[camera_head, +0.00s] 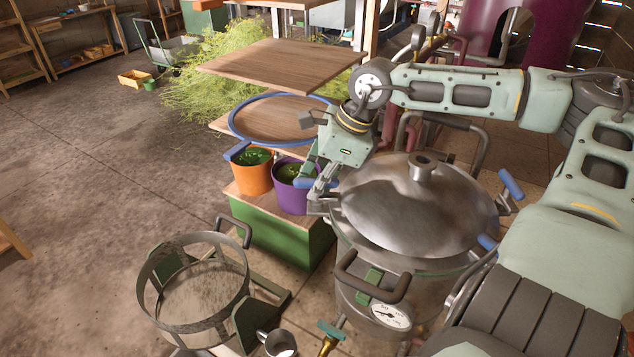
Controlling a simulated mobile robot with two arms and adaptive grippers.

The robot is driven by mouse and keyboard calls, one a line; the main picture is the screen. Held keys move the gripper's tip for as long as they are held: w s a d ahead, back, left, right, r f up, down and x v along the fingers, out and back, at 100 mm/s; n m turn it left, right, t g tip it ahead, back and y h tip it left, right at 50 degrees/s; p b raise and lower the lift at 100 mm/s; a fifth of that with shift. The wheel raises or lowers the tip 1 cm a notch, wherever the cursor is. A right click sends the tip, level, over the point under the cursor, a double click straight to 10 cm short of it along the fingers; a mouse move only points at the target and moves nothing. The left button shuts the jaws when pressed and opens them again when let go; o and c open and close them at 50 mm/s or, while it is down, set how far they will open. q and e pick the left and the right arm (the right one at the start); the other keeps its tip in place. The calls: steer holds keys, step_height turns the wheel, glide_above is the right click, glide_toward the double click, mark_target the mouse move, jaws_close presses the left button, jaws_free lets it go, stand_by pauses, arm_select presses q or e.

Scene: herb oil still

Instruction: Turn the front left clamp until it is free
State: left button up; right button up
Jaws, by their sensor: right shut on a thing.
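The still pot (345,238) has a domed steel lid (412,205) with a short round neck on top. A clamp with a blue handle (311,183) sits at the lid's left rim. My right gripper (324,192) reaches down over that rim and is shut on this clamp; its fingers hide much of the clamp body. Other blue-handled clamps show at the right rim (511,184) and at the front right (487,242), the latter partly hidden by my arm. The lid sits on the pot. My left gripper is not in view.
Orange (251,177) and purple (291,199) buckets stand on a green-sided step left of the pot. A blue hoop (238,133) lies behind them. A round strainer basket (150,310) and a metal cup (278,343) are at front left. Open floor lies further left.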

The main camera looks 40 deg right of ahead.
jaws_close()
steer(key=n+b, duration=0.3)
steer(key=shift+d+f+g+y, duration=0.1)
steer(key=shift+f+g+y, duration=0.15)
steer(key=shift+g+y, duration=0.15)
steer(key=n+g+b, duration=0.1)
steer(key=n+b, duration=0.1)
steer(key=shift+n+y, duration=0.3)
steer(key=n+g+b, duration=0.1)
steer(key=n, duration=0.1)
steer(key=shift+w+n, duration=0.1)
steer(key=shift+n, duration=0.3)
steer(key=n+g+b, duration=0.1)
steer(key=n, duration=0.3)
steer(key=shift+r+g+b, duration=0.15)
steer(key=shift+g+b, duration=0.25)
steer(key=n+g, duration=0.1)
steer(key=n, duration=0.2)
steer(key=n+g, duration=0.1)
steer(key=n, duration=0.2)
steer(key=shift+r, duration=0.1)
steer(key=shift+h, duration=0.4)
steer(key=o, duration=0.9)
jaws_free()
